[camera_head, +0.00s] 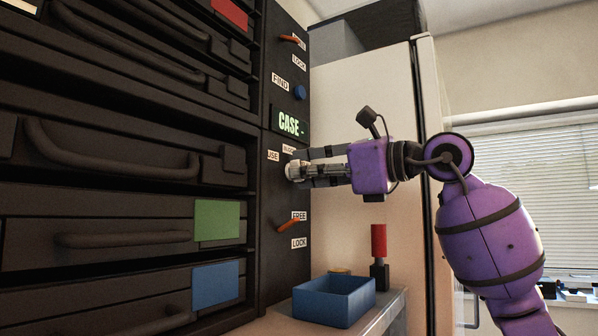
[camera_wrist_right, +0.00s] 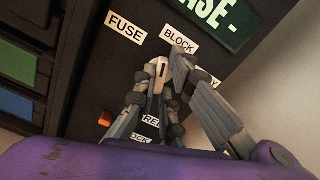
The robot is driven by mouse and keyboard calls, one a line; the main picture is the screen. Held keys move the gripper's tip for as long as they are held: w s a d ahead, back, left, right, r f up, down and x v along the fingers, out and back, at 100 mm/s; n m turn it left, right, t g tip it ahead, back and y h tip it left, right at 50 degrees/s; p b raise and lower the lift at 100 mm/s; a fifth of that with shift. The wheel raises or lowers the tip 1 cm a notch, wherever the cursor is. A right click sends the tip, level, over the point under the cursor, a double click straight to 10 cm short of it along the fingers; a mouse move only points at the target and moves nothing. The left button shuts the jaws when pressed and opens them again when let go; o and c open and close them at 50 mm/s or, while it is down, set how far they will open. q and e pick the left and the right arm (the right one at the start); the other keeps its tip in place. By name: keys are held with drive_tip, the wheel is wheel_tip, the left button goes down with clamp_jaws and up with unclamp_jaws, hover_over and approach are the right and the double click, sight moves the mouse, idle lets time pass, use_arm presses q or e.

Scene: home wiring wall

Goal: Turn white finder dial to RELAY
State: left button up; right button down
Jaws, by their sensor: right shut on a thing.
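The white finder dial (camera_head: 292,171) sits on the dark control panel, below the green lit "CASE -" display (camera_head: 289,123). My right gripper (camera_head: 296,169) reaches in from the right and is shut on the dial. In the wrist view the right gripper's fingers (camera_wrist_right: 166,80) cover most of the dial, so its pointing direction cannot be told. The FUSE label (camera_wrist_right: 125,28) and BLOCK label (camera_wrist_right: 179,41) are readable there. A third label (camera_wrist_right: 208,78), ending in Y, is partly behind a finger. My left gripper is not in view.
A blue button (camera_head: 299,92) and an orange lever (camera_head: 290,39) are above the dial. Another orange lever (camera_head: 290,222) is below, by FREE and LOCK labels. A blue bin (camera_head: 335,300) and a red-topped object (camera_head: 379,243) stand on a shelf below. Dark cases (camera_head: 120,160) fill the left.

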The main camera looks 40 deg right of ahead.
drive_tip(key=shift+m, duration=1.5)
drive_tip(key=c, duration=1.8)
unclamp_jaws()
drive_tip(key=shift+o, duration=0.2)
drive_tip(key=v, duration=1.2)
drive_tip(key=shift+c, duration=0.5)
